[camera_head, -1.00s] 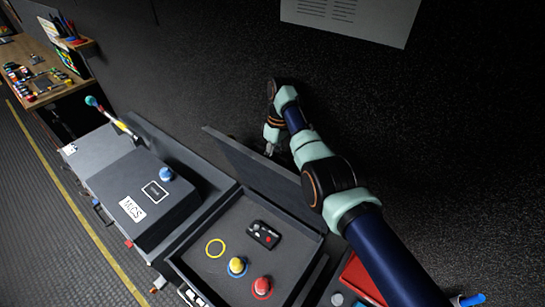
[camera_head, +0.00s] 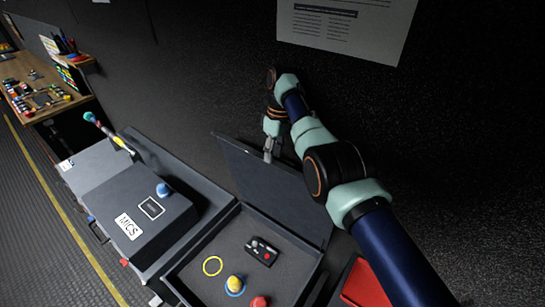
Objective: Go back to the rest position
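My arm reaches in from the lower right, dark blue with pale green joints. My gripper (camera_head: 269,155) hangs at the end of the arm, behind the top edge of the raised lid (camera_head: 275,190) of an open dark case. Its fingers are small and partly hidden by the lid, so I cannot tell whether they are open or shut. I see nothing held in it.
A closed case marked MICS (camera_head: 150,215) with a blue knob (camera_head: 163,190) stands left. A red tray (camera_head: 366,288) lies right.

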